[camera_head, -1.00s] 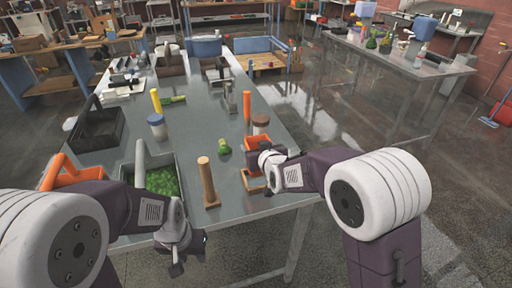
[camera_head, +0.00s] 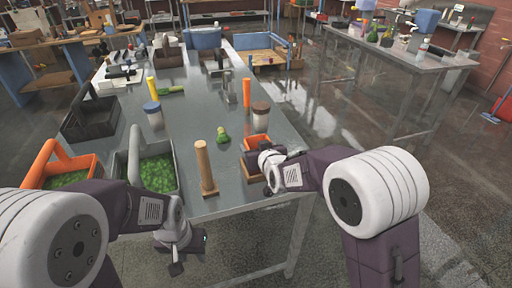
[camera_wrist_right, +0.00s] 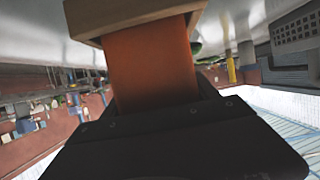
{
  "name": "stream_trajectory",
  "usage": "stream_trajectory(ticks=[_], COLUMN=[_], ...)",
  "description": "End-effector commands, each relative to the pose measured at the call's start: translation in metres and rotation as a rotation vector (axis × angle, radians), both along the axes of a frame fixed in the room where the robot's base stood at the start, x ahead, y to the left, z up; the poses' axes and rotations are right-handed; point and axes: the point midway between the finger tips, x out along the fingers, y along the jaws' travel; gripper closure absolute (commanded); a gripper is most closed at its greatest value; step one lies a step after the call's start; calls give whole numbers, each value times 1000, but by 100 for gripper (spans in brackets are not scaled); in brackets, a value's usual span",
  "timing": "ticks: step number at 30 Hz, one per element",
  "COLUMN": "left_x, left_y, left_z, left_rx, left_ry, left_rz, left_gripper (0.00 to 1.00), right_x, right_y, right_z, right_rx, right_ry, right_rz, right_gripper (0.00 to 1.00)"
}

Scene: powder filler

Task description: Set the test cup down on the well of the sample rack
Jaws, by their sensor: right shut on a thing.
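The test cup is the orange-red vessel (camera_head: 257,141) at the table's front right edge, and its side fills the middle of the right wrist view (camera_wrist_right: 152,68). My right gripper (camera_head: 266,163) is shut on it, with the dark jaws (camera_wrist_right: 150,110) across it. The wooden sample rack (camera_head: 247,169) is right at the cup's base; its pale edge shows at the top of the wrist view (camera_wrist_right: 125,14). My gripper hides the well, so I cannot tell whether the cup is seated. My left gripper (camera_head: 185,262) hangs low before the table; its jaw opening is unclear.
A wooden post (camera_head: 206,168) stands left of the rack. A green pear-shaped thing (camera_head: 222,135) and a brown-lidded jar (camera_head: 261,116) are behind it. A grey bin (camera_head: 152,170) and an orange bin (camera_head: 68,172) hold green contents.

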Motion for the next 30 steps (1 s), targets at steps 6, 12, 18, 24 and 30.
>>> stream_trajectory(ticks=[6, 12, 18, 24, 30], left_x=[0, 0, 0, 0, 0], left_y=[0, 0, 0, 0, 0], left_z=[-1, -6, -10, -9, -11], left_rx=[0, 0, 0, 0, 0], left_ry=[0, 0, 0, 0, 0], left_rz=[0, 0, 0, 0, 0], left_gripper=[64, 64, 64, 64, 64], right_x=[0, 0, 0, 0, 0], right_y=[0, 0, 0, 0, 0], right_z=[-1, -6, -10, -9, -10], right_rx=[0, 0, 0, 0, 0], right_ry=[-1, -1, -1, -1, -1], right_rz=[0, 0, 0, 0, 0], right_gripper=[75, 75, 75, 75, 75])
